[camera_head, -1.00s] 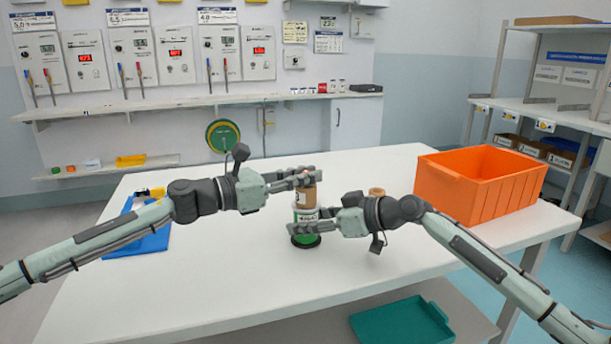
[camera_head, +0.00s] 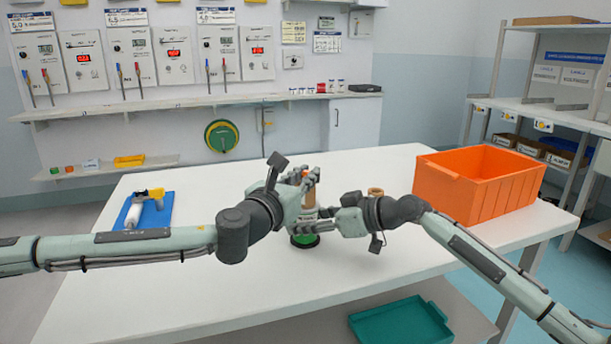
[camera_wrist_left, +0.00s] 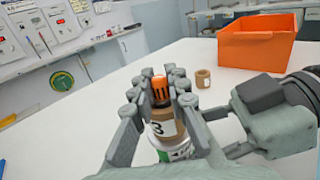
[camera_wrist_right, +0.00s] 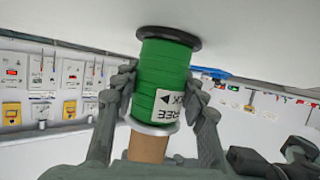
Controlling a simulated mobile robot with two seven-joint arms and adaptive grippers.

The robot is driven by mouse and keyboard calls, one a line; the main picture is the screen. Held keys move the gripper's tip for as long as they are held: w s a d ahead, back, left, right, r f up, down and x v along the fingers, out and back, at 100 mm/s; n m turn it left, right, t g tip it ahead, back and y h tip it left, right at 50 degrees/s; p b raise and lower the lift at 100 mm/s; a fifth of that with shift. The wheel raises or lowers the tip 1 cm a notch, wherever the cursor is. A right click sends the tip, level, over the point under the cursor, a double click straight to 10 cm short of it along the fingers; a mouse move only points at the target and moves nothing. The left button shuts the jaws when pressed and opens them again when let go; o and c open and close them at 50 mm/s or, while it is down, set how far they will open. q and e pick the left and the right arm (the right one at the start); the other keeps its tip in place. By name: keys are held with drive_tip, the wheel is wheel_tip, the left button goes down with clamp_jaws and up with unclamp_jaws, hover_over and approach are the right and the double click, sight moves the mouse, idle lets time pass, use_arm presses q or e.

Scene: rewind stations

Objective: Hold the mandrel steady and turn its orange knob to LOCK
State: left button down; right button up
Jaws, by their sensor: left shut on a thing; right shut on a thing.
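The mandrel stands upright on the table, with a green lower body (camera_head: 304,240) on a dark round base. In the left wrist view, its orange knob (camera_wrist_left: 160,88) tops a brown section (camera_wrist_left: 165,124) with a white label. My left gripper (camera_head: 308,180) is shut on the knob from above the other hand. My right gripper (camera_head: 312,215) is shut around the mandrel's body lower down. The knob's pointer is not clear to me.
An orange crate (camera_head: 455,190) stands at the table's right. A small brown roll (camera_head: 376,191) is behind my right wrist. A blue mat (camera_head: 150,216) with a yellow-handled tool lies at the left. The front of the white table (camera_head: 180,290) is clear.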

use_arm(q)
drive_tip(key=n+y, duration=0.1)
drive_tip(key=y, duration=0.1)
drive_tip(key=n+t+y, duration=0.1)
drive_tip(key=n+y, duration=0.1)
drive_tip(key=y, duration=0.1)
drive_tip(key=n+y, duration=0.2)
drive_tip(key=y, duration=0.1)
drive_tip(key=shift+d+t, duration=0.25)
drive_tip(key=shift+t, duration=0.15)
drive_tip(key=shift+w+a+n+g+y, duration=0.1)
drive_tip(key=shift+n+g+y, duration=0.1)
drive_tip(key=shift+n+y, duration=0.9)
drive_tip(key=shift+w+a+n+g+y, duration=0.15)
drive_tip(key=shift+n+y, duration=0.55)
drive_tip(key=shift+y, duration=0.7)
drive_tip(key=shift+r+y, duration=0.1)
drive_tip(key=shift+y, duration=0.2)
drive_tip(key=c, duration=1.5)
unclamp_jaws()
drive_tip(key=shift+s, duration=0.1)
drive_tip(key=shift+o, duration=0.2)
drive_tip(key=shift+d, duration=0.1)
drive_tip(key=v, duration=1.2)
drive_tip(key=shift+r, duration=0.1)
